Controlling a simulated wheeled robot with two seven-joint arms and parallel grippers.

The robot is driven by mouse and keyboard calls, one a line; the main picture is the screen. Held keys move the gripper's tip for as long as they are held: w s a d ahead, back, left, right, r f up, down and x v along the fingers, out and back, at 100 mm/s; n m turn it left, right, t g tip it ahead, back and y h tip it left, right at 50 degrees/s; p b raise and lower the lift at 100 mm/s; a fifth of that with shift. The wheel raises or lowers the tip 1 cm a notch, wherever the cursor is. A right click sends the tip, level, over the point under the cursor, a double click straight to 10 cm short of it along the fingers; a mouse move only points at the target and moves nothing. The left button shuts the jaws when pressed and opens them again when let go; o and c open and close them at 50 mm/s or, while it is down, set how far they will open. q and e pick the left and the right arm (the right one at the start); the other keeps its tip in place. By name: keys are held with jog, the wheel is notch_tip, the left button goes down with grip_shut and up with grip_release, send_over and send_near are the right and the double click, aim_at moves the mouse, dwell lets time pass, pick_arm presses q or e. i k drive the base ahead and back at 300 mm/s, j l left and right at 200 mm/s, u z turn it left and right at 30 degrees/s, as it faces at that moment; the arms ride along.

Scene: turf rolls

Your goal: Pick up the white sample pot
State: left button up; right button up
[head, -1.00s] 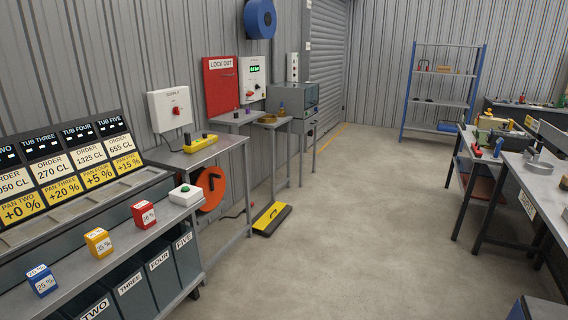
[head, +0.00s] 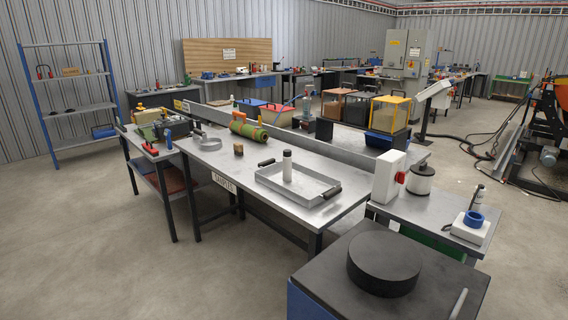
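Neither of my grippers shows in the head view.
A blue unit with a black top (head: 325,277) and a thick black disc (head: 384,264) stands in front at the right. A green roll (head: 249,132) and small brown block (head: 238,149) share the metal table. Open concrete floor (head: 90,240) lies at the left.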

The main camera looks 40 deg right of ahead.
aim_at(286, 161)
jog(key=i+z, duration=0.3)
jog(key=i, duration=0.4)
jog(key=i+j+z, duration=0.15)
jog(key=i+z, duration=0.15)
jog(key=i, duration=0.45)
